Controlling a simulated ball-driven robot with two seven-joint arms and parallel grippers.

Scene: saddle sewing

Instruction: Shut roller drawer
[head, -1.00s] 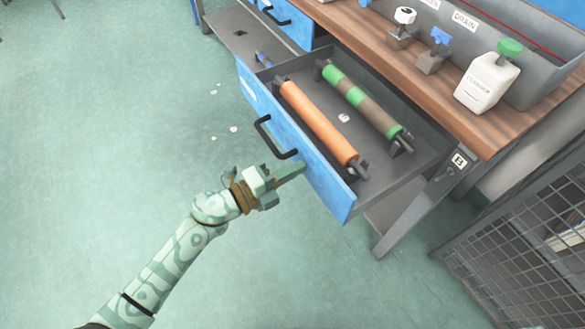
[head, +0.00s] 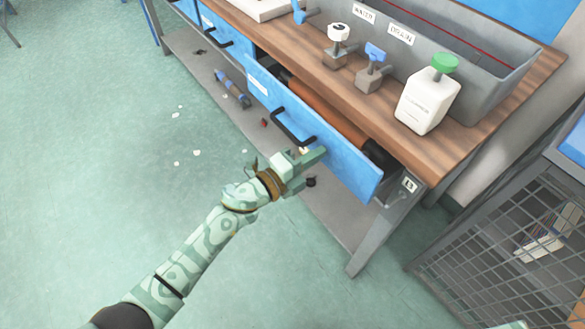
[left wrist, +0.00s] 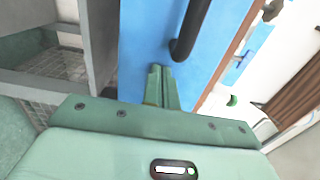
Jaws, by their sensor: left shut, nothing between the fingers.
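The roller drawer has a blue front (head: 345,163) with a black bar handle (head: 292,127) and a white label. It stands partly out from under the workbench, with a narrow gap at its top. An orange roller (head: 335,115) shows in that gap; the rest of the inside is hidden under the worktop. My left gripper (head: 318,156) is shut and empty, its fingertips at the drawer front just below and right of the handle. In the left wrist view the shut fingers (left wrist: 160,85) point at the blue front (left wrist: 145,35), beside the black handle (left wrist: 190,30). My right gripper is not in view.
The wooden worktop (head: 470,130) carries a white bottle with a green cap (head: 428,95), valve pieces and a grey trough. Another blue drawer (head: 225,35) is at the upper left. A mesh cage (head: 500,240) stands at the right. The green floor (head: 90,190) is open at left.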

